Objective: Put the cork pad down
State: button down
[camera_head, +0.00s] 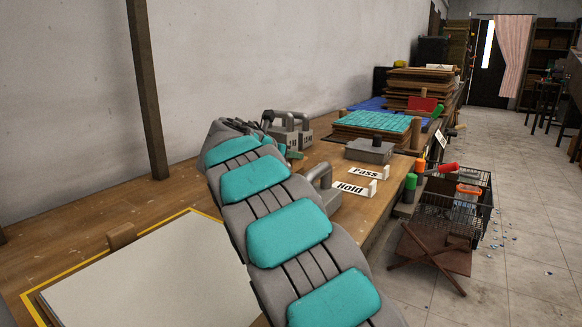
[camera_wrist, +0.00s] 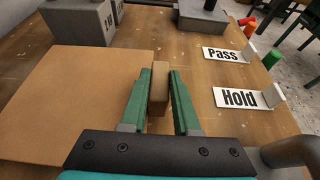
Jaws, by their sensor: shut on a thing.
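The cork pad (camera_wrist: 65,100) is a flat, square, light brown sheet at the left of the wrist view. A small wooden block (camera_wrist: 160,82) stands at its right edge, like a grip. My gripper (camera_wrist: 160,88) has its green fingers shut on this block, one on each side. The pad looks level and close to the wooden bench; I cannot tell whether it touches. In the camera_head view my gripper (camera_head: 292,153) shows only partly beyond my arm, and the pad is hidden there.
Hold (camera_wrist: 240,98) and Pass (camera_wrist: 222,55) signs stand right of the pad on the bench (camera_wrist: 185,60). Grey handled weights (camera_head: 290,132) stand behind. A pale board (camera_head: 150,280) lies at the front left. A teal-topped stack (camera_head: 375,122) is farther back. A wire basket (camera_head: 455,205) is beside the bench.

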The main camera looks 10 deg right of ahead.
notch_tip(320, 180, down, 3)
jog(key=shift+r, duration=0.1)
jog(key=c, duration=0.7)
grip_release()
jog(key=shift+o, duration=0.2)
jog(key=shift+s+a, duration=0.1)
jog(key=v, duration=1.1)
jog(key=shift+s+a+r, duration=0.25)
jog(key=shift+s, duration=0.1)
